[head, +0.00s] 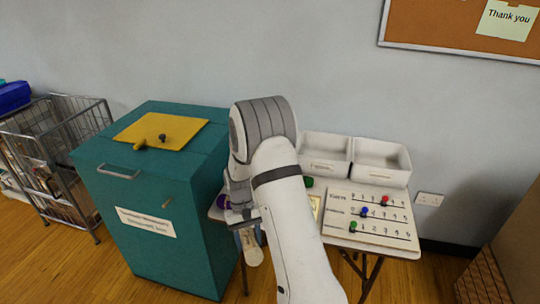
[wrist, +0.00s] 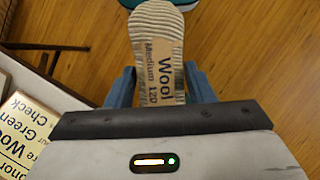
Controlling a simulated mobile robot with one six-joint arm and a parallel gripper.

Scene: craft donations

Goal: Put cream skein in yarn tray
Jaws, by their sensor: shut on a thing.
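My gripper (head: 246,224) is shut on the cream skein (head: 252,250), which hangs below the fingers beside the table's left end in the head view. In the wrist view the skein (wrist: 150,22) sits between the two blue fingers, with a brown "Wool Medium" label facing the camera. Two white open trays stand side by side at the back of the table, a left tray (head: 324,168) and a right tray (head: 378,178). Their front labels are too small to read, so I cannot tell which is the yarn tray. No contents show in them.
A teal cabinet (head: 155,245) with a yellow lid stands left of my arm. A board with coloured sliders (head: 370,216) lies on the table. A purple ball (head: 222,201) and a green thing (head: 308,182) are partly hidden by my arm. A wire cart (head: 55,150) stands far left.

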